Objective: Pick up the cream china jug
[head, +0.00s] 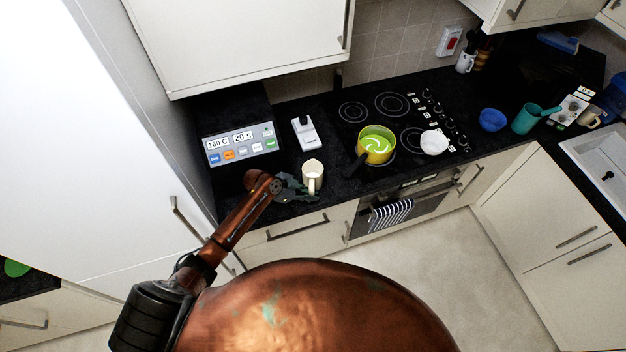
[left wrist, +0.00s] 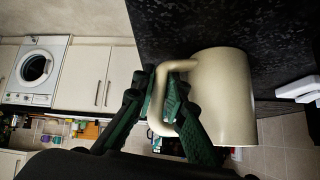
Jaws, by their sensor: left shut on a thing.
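The cream china jug (head: 313,172) stands at the front edge of the black counter in the head view. In the left wrist view the jug (left wrist: 224,97) fills the right of the middle, with its handle (left wrist: 157,95) towards my fingers. My left gripper (head: 290,187) is at the jug's left side in the head view. In the left wrist view the left gripper (left wrist: 170,108) is shut on the jug's handle, its green fingers on both sides of it. I cannot tell whether the jug's base touches the counter. My right gripper is not in view.
A white scale-like device (head: 305,135) sits behind the jug. A grey control-panel appliance (head: 240,146) is at the left.

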